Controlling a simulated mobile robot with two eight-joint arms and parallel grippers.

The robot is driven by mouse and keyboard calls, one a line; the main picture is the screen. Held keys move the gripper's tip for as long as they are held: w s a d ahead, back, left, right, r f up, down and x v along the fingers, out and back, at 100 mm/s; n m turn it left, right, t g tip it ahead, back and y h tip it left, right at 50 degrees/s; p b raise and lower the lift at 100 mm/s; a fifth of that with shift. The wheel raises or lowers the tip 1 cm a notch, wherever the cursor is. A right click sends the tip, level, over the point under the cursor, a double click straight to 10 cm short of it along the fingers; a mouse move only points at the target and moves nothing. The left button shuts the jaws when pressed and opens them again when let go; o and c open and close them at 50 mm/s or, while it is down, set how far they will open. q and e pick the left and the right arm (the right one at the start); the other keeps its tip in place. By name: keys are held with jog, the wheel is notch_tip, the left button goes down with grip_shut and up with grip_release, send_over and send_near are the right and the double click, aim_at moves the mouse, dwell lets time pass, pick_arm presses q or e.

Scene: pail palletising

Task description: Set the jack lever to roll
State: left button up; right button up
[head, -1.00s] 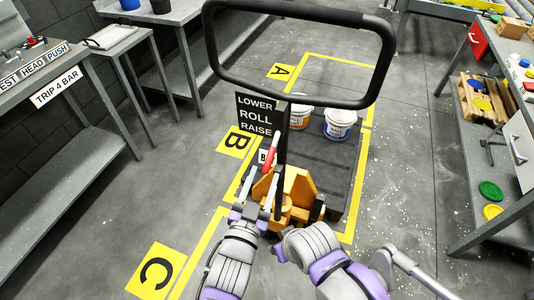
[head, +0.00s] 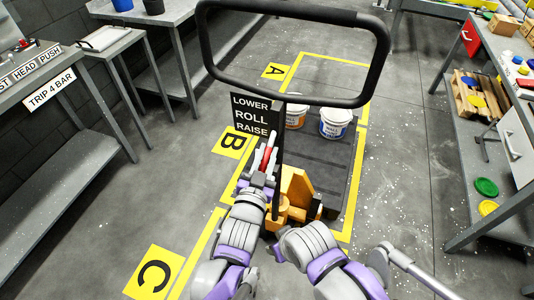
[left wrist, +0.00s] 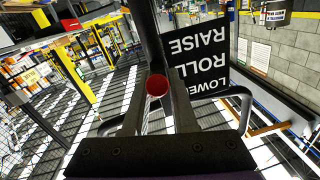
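The pallet jack (head: 297,190) is orange, with a tall black loop handle (head: 213,58). A black sign (head: 252,113) on its post reads LOWER, ROLL, RAISE from top to bottom. The red lever (head: 266,156) lies just below the word RAISE. My left gripper (head: 264,162) is at the lever, with its fingers on either side of it. In the left wrist view, the lever's round red end (left wrist: 157,85) sits between the fingers; whether they press on it is unclear. The sign also shows there upside down (left wrist: 202,55).
White pails (head: 335,122) stand on the dark pallet (head: 325,165) beyond the jack. Yellow floor lines surround it, with markers A, B (head: 232,142) and C. Grey benches stand left (head: 75,140) and right (head: 480,225). The black handle post passes close beside my left gripper.

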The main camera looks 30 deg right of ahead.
pick_arm(q)
grip_shut()
dwell(1.1)
